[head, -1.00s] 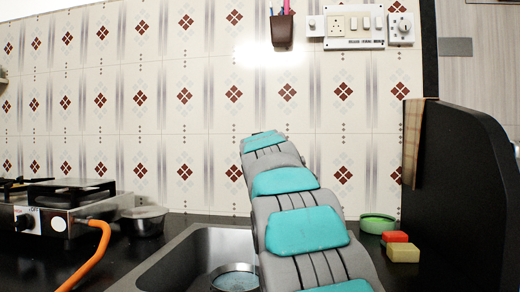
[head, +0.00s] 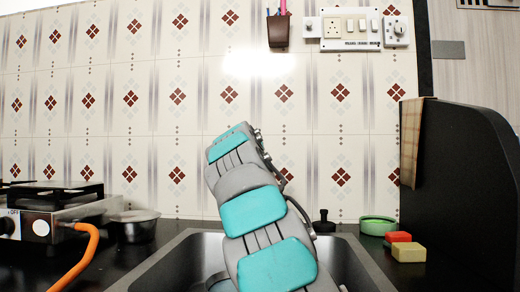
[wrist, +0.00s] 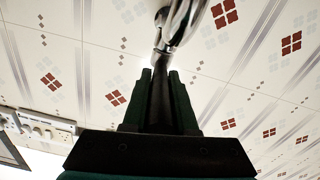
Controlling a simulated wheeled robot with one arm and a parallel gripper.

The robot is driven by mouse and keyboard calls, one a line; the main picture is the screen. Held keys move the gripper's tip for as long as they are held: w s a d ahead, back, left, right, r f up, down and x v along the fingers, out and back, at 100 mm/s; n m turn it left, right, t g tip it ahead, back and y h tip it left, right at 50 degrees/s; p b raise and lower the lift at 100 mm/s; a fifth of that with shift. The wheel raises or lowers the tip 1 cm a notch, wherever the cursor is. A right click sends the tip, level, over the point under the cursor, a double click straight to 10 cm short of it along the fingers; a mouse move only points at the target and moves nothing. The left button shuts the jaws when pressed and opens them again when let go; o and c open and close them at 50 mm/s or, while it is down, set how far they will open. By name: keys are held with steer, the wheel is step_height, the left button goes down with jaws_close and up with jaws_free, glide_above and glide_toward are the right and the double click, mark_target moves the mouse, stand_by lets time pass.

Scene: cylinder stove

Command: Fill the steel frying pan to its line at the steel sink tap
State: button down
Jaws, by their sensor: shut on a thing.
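My gripper (wrist: 160,85) shows in the wrist view, its green fingers shut on a narrow dark bar (wrist: 160,105). The bar runs up to shiny curved chrome pipe (wrist: 176,24), which looks like the steel tap. I cannot tell for certain whether the bar is part of the tap. In the head view my arm covers the middle of the steel sink (head: 180,250) and hides the gripper and the tap. The frying pan cannot be made out clearly now; the sink's lower middle is behind my arm. No water level or fill line is visible.
A stove (head: 45,220) with an orange hose (head: 82,258) stands at left, beside a metal bowl (head: 136,227). A green round dish (head: 377,225), red block (head: 398,237) and yellow sponge (head: 408,252) lie right of the sink. A black partition (head: 455,190) bounds the right.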

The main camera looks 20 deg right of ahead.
steer(key=c, duration=0.7)
jaws_free()
steer(key=shift+s, duration=0.1)
steer(key=v, duration=0.7)
steer(key=shift+s+a+b, duration=0.15)
steer(key=shift+s+b, duration=0.15)
steer(key=shift+b, duration=0.05)
